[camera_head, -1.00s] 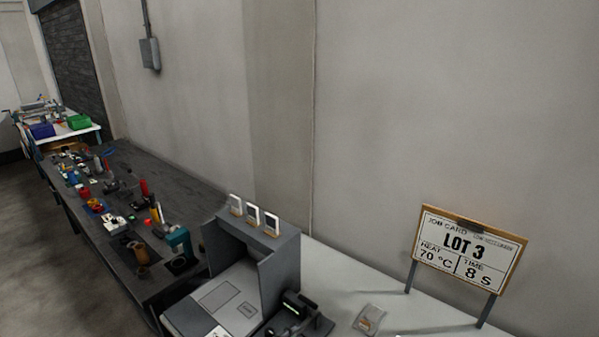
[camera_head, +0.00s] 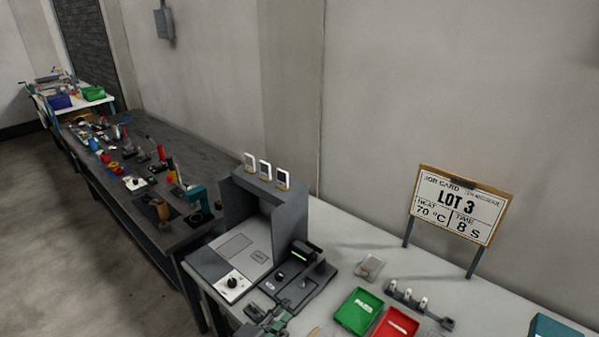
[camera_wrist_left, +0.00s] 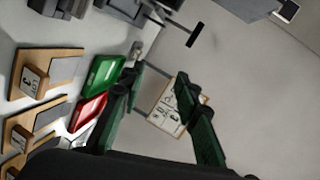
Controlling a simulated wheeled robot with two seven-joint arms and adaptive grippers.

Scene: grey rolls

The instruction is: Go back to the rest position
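My left gripper (camera_head: 268,318) shows at the bottom edge of the head view, in front of the dark device on the light bench, with its arm mostly cut off. In the left wrist view the green fingers (camera_wrist_left: 158,78) stand well apart with nothing between them. Behind them are the wall and the job card board (camera_wrist_left: 172,112). My right gripper is in neither view.
The light bench holds a grey box-shaped machine (camera_head: 290,215), a dark device (camera_head: 300,285), a green tray (camera_head: 347,318), a red tray (camera_head: 405,321) and the LOT 3 job card (camera_head: 458,207). A cluttered dark bench (camera_head: 180,145) stands left. Floor (camera_head: 60,230) is open at left.

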